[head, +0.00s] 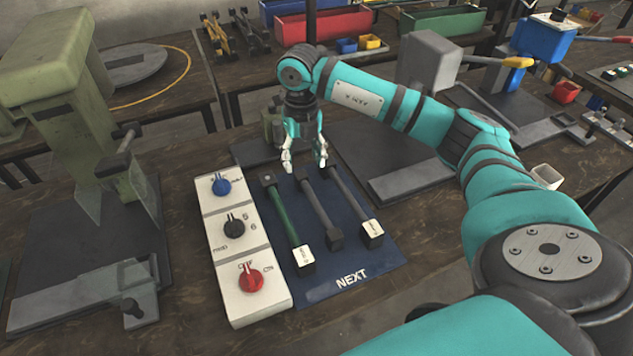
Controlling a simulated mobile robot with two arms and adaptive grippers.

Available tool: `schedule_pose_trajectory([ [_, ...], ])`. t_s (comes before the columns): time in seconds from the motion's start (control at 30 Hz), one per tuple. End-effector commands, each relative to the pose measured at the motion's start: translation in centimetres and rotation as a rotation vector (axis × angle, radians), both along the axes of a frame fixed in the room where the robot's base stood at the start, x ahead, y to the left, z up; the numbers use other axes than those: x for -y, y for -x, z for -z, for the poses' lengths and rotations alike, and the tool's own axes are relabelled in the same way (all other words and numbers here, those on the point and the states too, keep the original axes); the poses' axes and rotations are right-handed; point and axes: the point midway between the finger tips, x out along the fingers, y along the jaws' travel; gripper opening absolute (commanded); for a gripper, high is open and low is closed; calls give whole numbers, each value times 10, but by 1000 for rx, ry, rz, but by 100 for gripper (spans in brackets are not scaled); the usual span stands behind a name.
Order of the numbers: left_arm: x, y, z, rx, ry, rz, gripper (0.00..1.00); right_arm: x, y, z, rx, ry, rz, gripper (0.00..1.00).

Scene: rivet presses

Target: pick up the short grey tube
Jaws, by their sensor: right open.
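The short grey tube (318,208) lies in the middle of a dark blue mat (325,292) marked NEXT, with a dark block at its near end. A green tube (284,215) lies to its left and a longer dark grey tube (352,200) to its right, both with white-labelled blocks at their near ends. My right gripper (305,163) is open and empty, pointing down over the far end of the short grey tube. Its fingertips appear apart from the tube; the exact height is hard to tell. My left gripper is not in view.
A white control panel (247,300) with blue, black and red knobs stands left of the mat. A green press (60,75) is at the far left, and a grey press (425,60) stands behind my right arm. A small white cup (546,177) is at the right.

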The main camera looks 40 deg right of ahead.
Motion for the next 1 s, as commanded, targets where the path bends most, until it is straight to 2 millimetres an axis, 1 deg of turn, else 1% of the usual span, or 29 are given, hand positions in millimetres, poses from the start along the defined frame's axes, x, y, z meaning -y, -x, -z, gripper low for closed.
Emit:
schedule_pose_trajectory([
  [0.17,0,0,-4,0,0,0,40,-2,2,12,-2,1,-1,56],
  [0.3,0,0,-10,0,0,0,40,-8,6,33,-4,0,-2,56],
  [0.43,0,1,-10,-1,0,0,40,-8,5,50,-2,1,0,56],
  [0.53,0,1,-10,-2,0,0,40,-7,5,55,0,0,0,56],
  [0.73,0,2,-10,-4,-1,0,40,-7,4,55,1,0,0,56],
  [1.0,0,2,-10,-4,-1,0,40,-7,4,55,1,0,0,20],
])
